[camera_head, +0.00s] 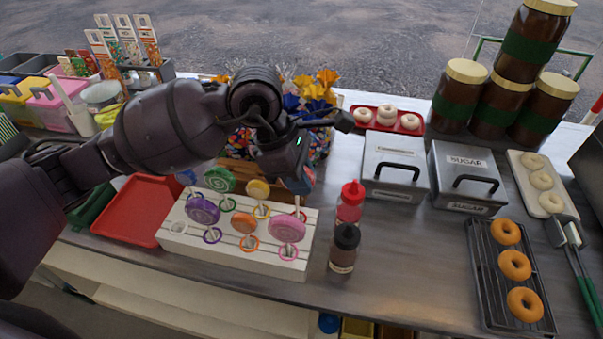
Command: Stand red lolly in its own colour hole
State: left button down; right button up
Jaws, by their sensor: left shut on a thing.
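The white lolly stand (185,245) has holes with coloured rings. Purple (202,209), green (219,180), yellow (258,189), orange (244,222) and pink (287,229) lollies stand in it, and a blue one (187,176) is partly hidden behind my arm. My left gripper (297,172) is over the stand's back right part, shut on the red lolly (301,186), which is mostly hidden. Its stick points down at the red-ringed hole (299,214); I cannot tell whether it is inside. My right gripper is not in view.
A red tray (140,215) lies left of the stand. Red (349,205) and dark (344,245) sauce bottles stand close to its right. Metal sugar and topping boxes (395,165), doughnut racks (480,270) and stacked jars (460,95) are farther right. A sweets display is behind the gripper.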

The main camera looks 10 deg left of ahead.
pick_arm(q)
jog(key=shift+r, duration=0.1)
jog(key=shift+f+b, duration=0.35)
jog(key=shift+f, duration=0.4)
